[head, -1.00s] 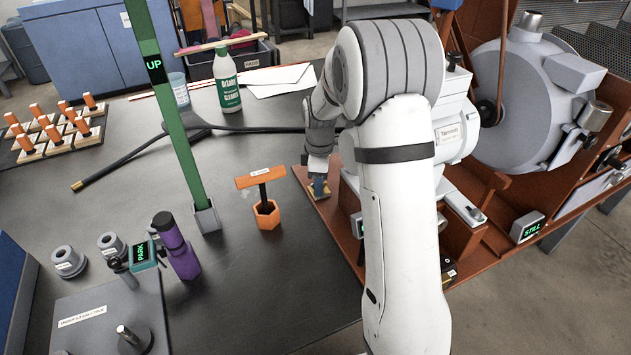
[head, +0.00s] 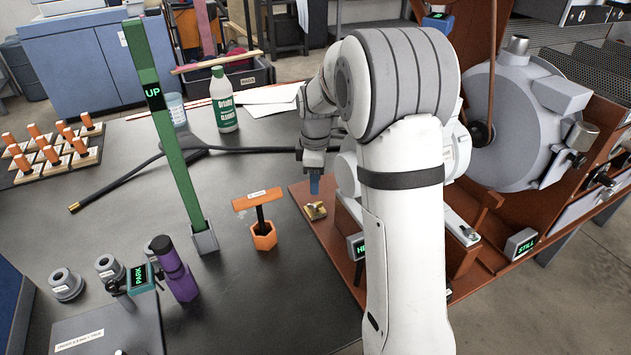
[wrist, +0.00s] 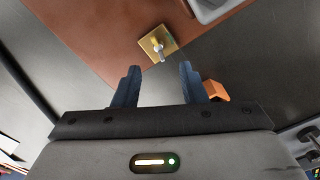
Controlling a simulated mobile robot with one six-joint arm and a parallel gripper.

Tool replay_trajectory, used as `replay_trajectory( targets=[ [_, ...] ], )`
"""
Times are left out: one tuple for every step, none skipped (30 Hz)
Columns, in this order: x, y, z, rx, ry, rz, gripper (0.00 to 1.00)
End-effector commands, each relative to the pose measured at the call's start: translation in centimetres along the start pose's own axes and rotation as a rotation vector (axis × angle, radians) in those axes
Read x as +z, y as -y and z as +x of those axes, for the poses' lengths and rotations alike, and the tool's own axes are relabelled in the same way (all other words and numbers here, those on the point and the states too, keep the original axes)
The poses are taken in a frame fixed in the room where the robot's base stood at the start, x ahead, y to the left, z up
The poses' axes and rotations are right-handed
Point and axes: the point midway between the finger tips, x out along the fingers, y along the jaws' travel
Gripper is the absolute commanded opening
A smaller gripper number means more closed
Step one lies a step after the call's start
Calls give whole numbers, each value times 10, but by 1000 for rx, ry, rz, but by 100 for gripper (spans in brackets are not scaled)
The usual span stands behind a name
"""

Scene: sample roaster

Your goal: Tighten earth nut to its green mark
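The earth nut (wrist: 158,47) is a small brass piece with a bright stud, on a square brass-coloured plate (wrist: 168,38) at the corner of the red-brown base (wrist: 90,30). The same plate shows in the head view (head: 316,211). I cannot make out a green mark on it. My gripper (wrist: 158,84) is open and empty, its two blue-grey fingers apart and the nut ahead of the gap between them. In the head view my gripper (head: 314,186) hangs just above the plate, apart from it.
An orange T-handle tool stands in an orange hexagonal holder (head: 264,238) left of the plate. A green post (head: 170,140) marked UP stands further left. The roaster drum (head: 520,125) and its machinery rise at right. Dark tabletop between tool and plate is clear.

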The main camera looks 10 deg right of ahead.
Motion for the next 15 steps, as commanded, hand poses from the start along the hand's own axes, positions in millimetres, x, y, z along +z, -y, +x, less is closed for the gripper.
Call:
replay_trajectory(
  targets=[
    [0,0,0,0,0,0,38],
    [0,0,0,0,0,0,38],
    [0,0,0,0,0,-1,36],
    [-1,0,1,0,4,-4,33],
    [-2,1,2,-1,12,-13,31],
    [-6,2,4,-1,34,-34,31],
    [-8,4,5,0,57,-56,31],
    [-12,6,7,2,87,-84,31],
    [-17,8,9,5,134,-126,31],
    [-21,9,10,11,170,-155,31],
    [-25,10,10,16,207,-185,31],
    [-29,11,9,27,252,-221,31],
    [-32,11,9,35,283,-243,31],
    [-34,11,8,42,311,-264,31],
    [-37,11,7,52,341,-285,31]
  ],
)
